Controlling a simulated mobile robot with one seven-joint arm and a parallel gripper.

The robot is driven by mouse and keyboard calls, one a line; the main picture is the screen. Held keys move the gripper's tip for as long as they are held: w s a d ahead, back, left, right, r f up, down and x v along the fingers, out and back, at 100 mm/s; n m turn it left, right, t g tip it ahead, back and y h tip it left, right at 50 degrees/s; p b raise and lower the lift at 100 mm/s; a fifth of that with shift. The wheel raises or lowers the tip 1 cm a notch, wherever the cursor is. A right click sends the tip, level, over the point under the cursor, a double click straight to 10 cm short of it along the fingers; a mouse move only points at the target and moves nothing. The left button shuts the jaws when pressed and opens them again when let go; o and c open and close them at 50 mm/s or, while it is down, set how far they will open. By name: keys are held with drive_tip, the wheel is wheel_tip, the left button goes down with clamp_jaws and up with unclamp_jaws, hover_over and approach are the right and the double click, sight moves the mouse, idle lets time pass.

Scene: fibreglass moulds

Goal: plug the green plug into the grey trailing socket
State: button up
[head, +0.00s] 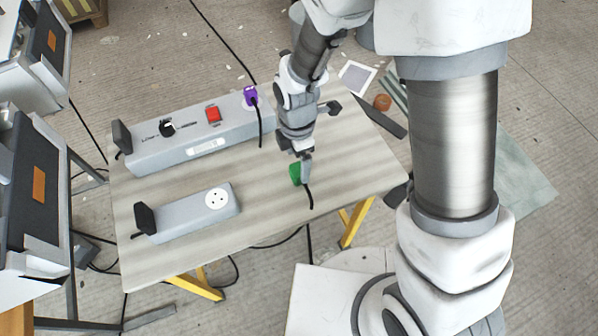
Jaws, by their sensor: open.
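The green plug (295,174) rests on the wooden table with its short black cord trailing toward the front edge. My gripper (303,172) is open and right at the green plug, partly covering it from above. I cannot tell whether the fingers touch it. The grey trailing socket (185,219) lies at the table's front left, with one round white outlet (216,198) that shows empty holes. A black block stands at its left end.
A longer grey power unit (180,148) lies behind, with a red switch (213,114), a black knob or plug (167,129) and a purple plug (250,96) with a hanging cord. The table (260,205) is bare between the socket and the green plug.

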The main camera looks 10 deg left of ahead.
sight(299, 168)
wheel_tip(299, 168, down, 4)
drive_tip(key=shift+d+b, duration=0.15)
drive_tip(key=shift+b, duration=0.2)
drive_tip(key=shift+c, duration=0.3)
drive_tip(key=c, duration=1.3)
drive_tip(key=shift+r, duration=0.1)
drive_tip(key=shift+r, duration=0.1)
